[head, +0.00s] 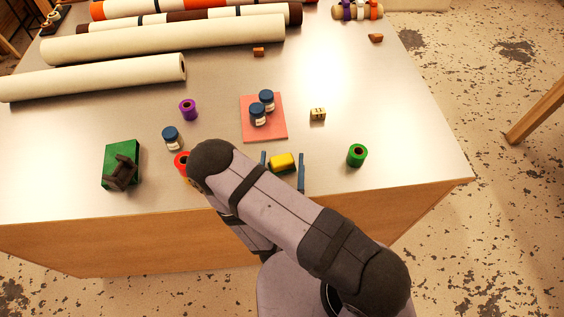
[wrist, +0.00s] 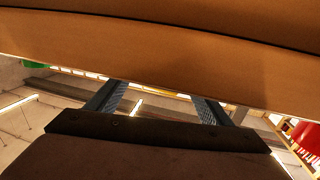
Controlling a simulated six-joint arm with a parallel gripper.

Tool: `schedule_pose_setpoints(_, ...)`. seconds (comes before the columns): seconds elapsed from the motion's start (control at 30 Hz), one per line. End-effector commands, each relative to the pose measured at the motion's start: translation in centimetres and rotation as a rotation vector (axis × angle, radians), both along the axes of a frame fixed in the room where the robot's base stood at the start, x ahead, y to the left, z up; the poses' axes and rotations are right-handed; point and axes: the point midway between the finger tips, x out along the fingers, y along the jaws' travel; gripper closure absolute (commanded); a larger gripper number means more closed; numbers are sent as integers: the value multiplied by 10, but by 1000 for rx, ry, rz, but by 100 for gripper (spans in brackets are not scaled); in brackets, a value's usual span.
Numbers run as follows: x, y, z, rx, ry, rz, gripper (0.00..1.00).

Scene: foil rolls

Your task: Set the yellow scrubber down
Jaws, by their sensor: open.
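The yellow scrubber (head: 282,162) is a small yellow block near the front edge of the table in the head view. My gripper (head: 282,168) is open, with one blue finger on each side of the scrubber in the picture. I see a gap between the scrubber and the right finger; whether the left finger touches it I cannot tell. In the wrist view my gripper (wrist: 160,95) shows its two fingers spread apart. The scrubber does not show there; a brown band fills the upper part.
A pink mat (head: 265,132) with two blue-lidded jars lies behind. A green roll (head: 357,155) stands right and a red roll (head: 181,160) left, partly hidden by my arm. A green block (head: 121,152) bears a dark object. Long rolls (head: 160,38) lie at the back.

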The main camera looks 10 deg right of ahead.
Motion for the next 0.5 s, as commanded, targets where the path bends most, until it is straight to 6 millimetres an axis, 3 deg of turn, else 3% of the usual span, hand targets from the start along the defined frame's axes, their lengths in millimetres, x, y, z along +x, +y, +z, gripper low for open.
schedule_pose_setpoints(0.5,21,-5,18,-21,223,212,27)
